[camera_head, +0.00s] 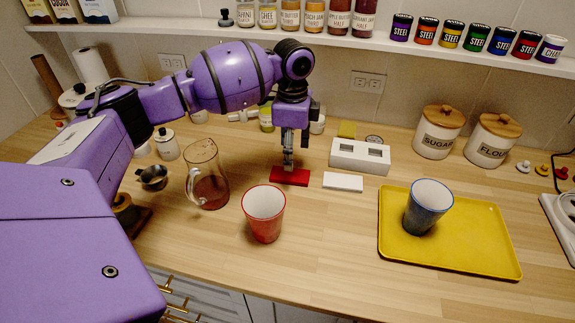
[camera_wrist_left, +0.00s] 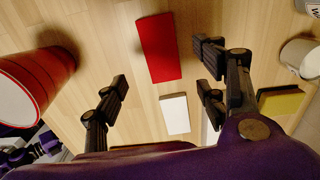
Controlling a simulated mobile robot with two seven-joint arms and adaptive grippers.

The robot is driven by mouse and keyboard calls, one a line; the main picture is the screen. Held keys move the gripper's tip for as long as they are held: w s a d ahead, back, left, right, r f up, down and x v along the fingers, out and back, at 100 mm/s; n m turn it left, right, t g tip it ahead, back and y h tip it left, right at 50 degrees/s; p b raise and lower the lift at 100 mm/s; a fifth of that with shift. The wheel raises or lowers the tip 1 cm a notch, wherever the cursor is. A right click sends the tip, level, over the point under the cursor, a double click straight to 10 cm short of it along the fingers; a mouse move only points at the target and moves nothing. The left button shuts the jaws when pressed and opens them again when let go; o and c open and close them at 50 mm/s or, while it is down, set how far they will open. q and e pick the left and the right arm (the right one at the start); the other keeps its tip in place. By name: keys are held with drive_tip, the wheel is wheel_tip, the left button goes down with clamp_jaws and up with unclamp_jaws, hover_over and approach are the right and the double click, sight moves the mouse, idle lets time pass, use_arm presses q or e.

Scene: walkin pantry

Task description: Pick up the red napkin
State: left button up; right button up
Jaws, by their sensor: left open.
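The red napkin (camera_head: 289,177) is a flat red rectangle on the wooden counter, left of a white napkin-like block (camera_head: 343,181). In the left wrist view the red napkin (camera_wrist_left: 158,48) lies ahead of the fingers, and the white block (camera_wrist_left: 174,113) lies between them. My left gripper (camera_head: 288,163) points down just above the red napkin in the head view. Its fingers (camera_wrist_left: 160,85) are spread apart with nothing between them in grip. Whether the fingertips touch the napkin cannot be told. My right gripper is not in view.
A red cup (camera_head: 265,215) stands close in front of the napkin, and a glass pitcher (camera_head: 207,178) stands to its left. A white slotted holder (camera_head: 359,157) is behind right. A yellow tray (camera_head: 470,246) holds a blue cup (camera_head: 427,206). The counter between cup and tray is clear.

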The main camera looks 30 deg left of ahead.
sight(290, 174)
use_arm(q)
drive_tip(key=shift+s+f, duration=0.15)
drive_tip(key=shift+f, duration=0.4)
drive_tip(key=shift+a+f, duration=0.15)
drive_tip(key=shift+f, duration=1.45)
drive_tip(key=shift+a+f, duration=0.1)
drive_tip(key=shift+f, duration=1.45)
drive_tip(key=c, duration=0.8)
